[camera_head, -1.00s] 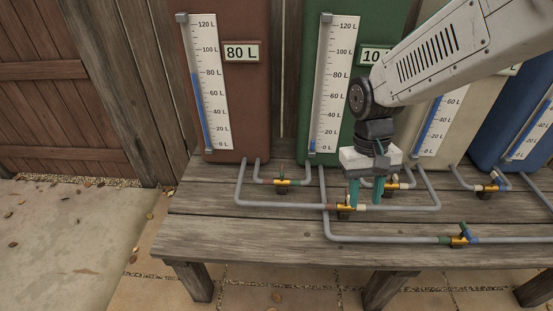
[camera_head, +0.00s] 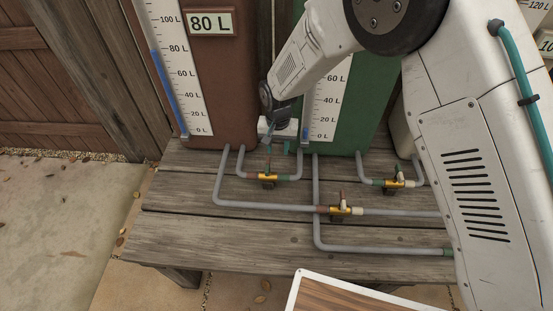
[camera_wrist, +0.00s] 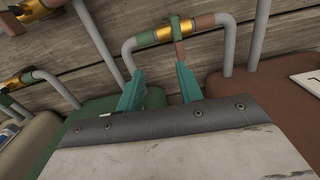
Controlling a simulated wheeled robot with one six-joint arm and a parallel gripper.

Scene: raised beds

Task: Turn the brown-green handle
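The brown-green valve (camera_head: 268,181) is a yellow body in a grey pipe loop between the brown and green tanks, with a brown collar on one side and a green one on the other. My gripper (camera_head: 277,146) is behind the valve, close to the tanks. In the wrist view my gripper (camera_wrist: 157,78) has its teal fingers apart with nothing between them. The handle's end is by the right fingertip; contact cannot be told.
A brown-white valve (camera_head: 341,210) and a green-white valve (camera_head: 395,183) are nearby on the wooden bench (camera_head: 225,233). The brown tank (camera_head: 225,75) and green tank (camera_head: 360,100) stand close behind my gripper. Grey pipes cross the bench. My arm hides the right side.

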